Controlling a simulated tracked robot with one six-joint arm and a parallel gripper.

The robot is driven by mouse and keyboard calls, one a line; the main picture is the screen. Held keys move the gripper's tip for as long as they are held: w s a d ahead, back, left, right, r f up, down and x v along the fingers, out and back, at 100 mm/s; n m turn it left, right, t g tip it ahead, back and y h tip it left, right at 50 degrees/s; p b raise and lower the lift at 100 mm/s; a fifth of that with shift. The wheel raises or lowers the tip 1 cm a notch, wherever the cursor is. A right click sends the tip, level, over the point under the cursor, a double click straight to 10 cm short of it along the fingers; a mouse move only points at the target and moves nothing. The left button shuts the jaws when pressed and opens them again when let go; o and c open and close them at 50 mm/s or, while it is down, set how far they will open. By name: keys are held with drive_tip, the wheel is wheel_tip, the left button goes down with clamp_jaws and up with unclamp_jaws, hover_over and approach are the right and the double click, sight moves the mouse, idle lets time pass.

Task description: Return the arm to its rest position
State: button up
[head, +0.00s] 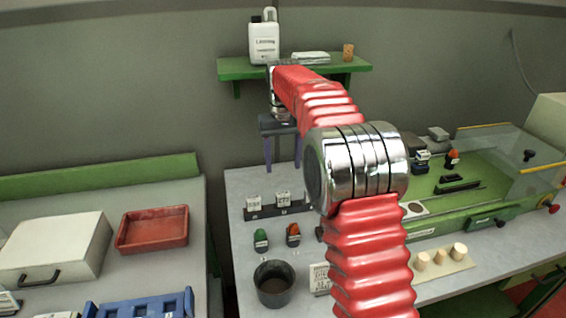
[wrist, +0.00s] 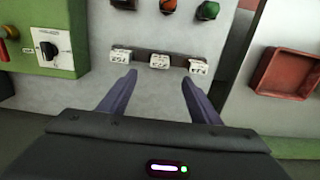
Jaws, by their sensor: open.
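My gripper (head: 283,164) hangs down from the end of my red arm, in front of the green shelf's wall and above the back part of the grey bench (head: 237,190). Its two purple fingers are spread apart with nothing between them. In the wrist view, my gripper (wrist: 159,78) is open and empty, its fingertips pointing toward a dark rack (wrist: 140,53) of small white labelled blocks. The arm's chrome elbow covers part of the bench in the head view.
A green shelf (head: 236,69) holds a white jug (head: 264,43) and a cork (head: 348,52). A dark cup (head: 273,285) and several pale stoppers (head: 438,257) stand on the bench. A green machine (head: 430,213) is right; a red tray (head: 153,230) sits on the left bench.

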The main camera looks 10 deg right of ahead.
drive_tip(key=shift+w, duration=0.15)
wheel_tip(320, 180, down, 3)
drive_tip(key=shift+f, duration=0.2)
drive_tip(key=s+r+t, duration=0.2)
drive_tip(key=s, duration=1.7)
drive_tip(key=s+a+r+t, duration=0.1)
drive_tip(key=s+r+t, duration=0.2)
drive_tip(key=s, duration=1.6)
drive_tip(key=shift+s+a+t, duration=0.15)
drive_tip(key=shift+s+t, duration=0.05)
drive_tip(key=shift+t, duration=0.1)
